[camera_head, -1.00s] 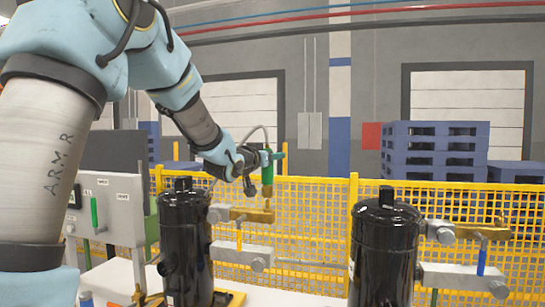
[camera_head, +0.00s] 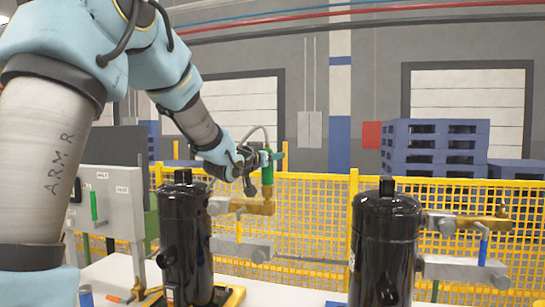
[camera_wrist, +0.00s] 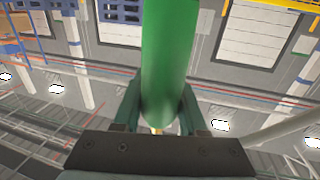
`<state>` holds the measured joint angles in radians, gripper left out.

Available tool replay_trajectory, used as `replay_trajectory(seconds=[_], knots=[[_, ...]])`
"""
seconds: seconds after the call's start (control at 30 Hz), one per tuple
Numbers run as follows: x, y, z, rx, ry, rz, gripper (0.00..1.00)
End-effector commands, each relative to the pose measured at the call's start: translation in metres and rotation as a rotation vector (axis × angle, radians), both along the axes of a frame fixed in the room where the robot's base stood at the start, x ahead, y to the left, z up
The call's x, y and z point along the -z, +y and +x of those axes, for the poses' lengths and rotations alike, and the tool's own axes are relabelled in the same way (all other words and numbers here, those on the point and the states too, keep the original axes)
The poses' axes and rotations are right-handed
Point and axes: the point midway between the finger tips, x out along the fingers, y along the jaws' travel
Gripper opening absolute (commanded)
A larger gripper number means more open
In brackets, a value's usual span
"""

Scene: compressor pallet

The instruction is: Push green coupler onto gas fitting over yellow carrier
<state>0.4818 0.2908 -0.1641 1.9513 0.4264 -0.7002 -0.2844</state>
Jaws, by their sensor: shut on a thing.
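My gripper (camera_head: 265,160) is shut on the green coupler (camera_head: 267,175), which hangs upright with a hose at its top. In the wrist view the coupler (camera_wrist: 166,60) stands large between the two dark fingers. The brass gas fitting (camera_head: 250,206) sticks out from the left black compressor (camera_head: 186,240), over the yellow carrier (camera_head: 234,299). The coupler's lower end is right above the fitting's outer end and looks to meet it. I cannot tell whether it is seated.
A second black compressor (camera_head: 385,250) with a brass fitting (camera_head: 480,223) stands to the right. A yellow mesh fence (camera_head: 310,215) runs behind. A grey panel with a green handle (camera_head: 94,206) is at the left. Grey blocks (camera_head: 243,248) lie below the fittings.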

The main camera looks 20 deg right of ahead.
Motion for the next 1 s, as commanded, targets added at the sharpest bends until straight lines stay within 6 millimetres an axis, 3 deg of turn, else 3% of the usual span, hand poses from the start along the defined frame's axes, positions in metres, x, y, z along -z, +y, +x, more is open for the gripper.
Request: replay_trajectory(seconds=[0.33,0.37,0.4,0.67,1.0], knots=[[0.0089,0.0000,0.0000,0.000,-0.001,-0.001,0.00],[0.0085,0.0000,0.0000,0.000,-0.001,-0.001,0.42],[0.0077,0.0000,0.0000,0.000,-0.001,-0.001,0.47],[0.0079,0.0000,0.0000,0.000,-0.001,-0.001,0.76],[0.0095,0.0038,-0.0027,-0.001,0.001,0.001,0.76]])
